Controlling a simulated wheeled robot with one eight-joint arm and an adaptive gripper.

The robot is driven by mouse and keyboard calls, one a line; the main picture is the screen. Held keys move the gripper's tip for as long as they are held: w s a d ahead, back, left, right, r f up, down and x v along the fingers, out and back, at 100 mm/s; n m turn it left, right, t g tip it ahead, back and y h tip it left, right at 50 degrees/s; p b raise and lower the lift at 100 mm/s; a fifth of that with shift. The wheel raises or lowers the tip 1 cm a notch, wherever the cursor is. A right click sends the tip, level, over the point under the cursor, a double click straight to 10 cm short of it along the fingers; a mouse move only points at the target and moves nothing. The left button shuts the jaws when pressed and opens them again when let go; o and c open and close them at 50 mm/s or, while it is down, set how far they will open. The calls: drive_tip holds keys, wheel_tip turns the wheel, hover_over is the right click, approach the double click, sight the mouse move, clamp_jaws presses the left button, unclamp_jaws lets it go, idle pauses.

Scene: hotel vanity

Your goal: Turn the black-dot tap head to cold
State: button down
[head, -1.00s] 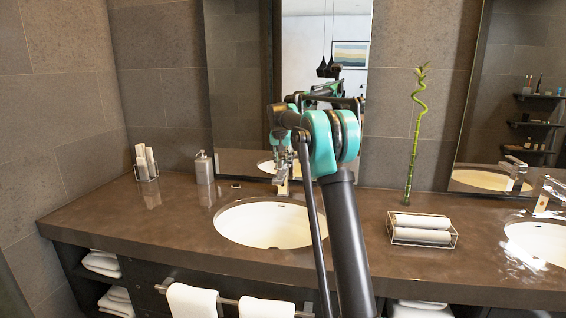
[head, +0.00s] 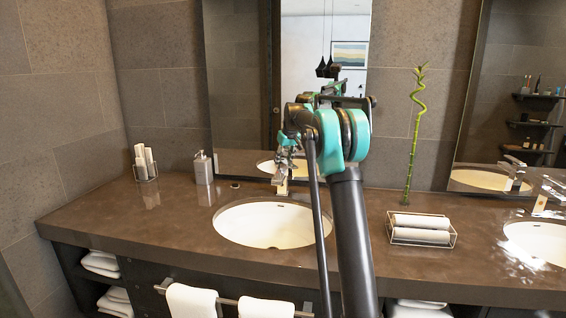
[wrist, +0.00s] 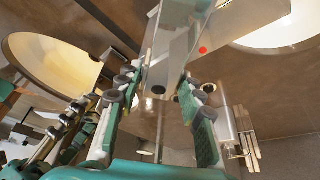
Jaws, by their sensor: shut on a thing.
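The chrome tap (head: 283,182) stands behind the left basin in the head view, its upper part largely covered by my gripper (head: 287,155). In the wrist view the tap head (wrist: 172,62) is a shiny block with a black dot on its near end and a red dot on its side face. My gripper (wrist: 161,80) is shut on this head, with one green-padded finger on each side of it. From the head view the exact finger contact is too small to tell.
The left basin (head: 262,226) lies in front of the tap. A soap dispenser (head: 203,168) stands to its left and a holder of rolled towels (head: 422,230) to its right. A second tap (head: 547,196) is at the far right. The mirror (head: 240,90) rises close behind.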

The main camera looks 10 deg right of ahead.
drive_tip(key=shift+n, duration=0.3)
drive_tip(key=c, duration=1)
unclamp_jaws()
drive_tip(key=shift+o, duration=0.2)
drive_tip(key=v, duration=1.2)
drive_tip(key=shift+d, duration=0.1)
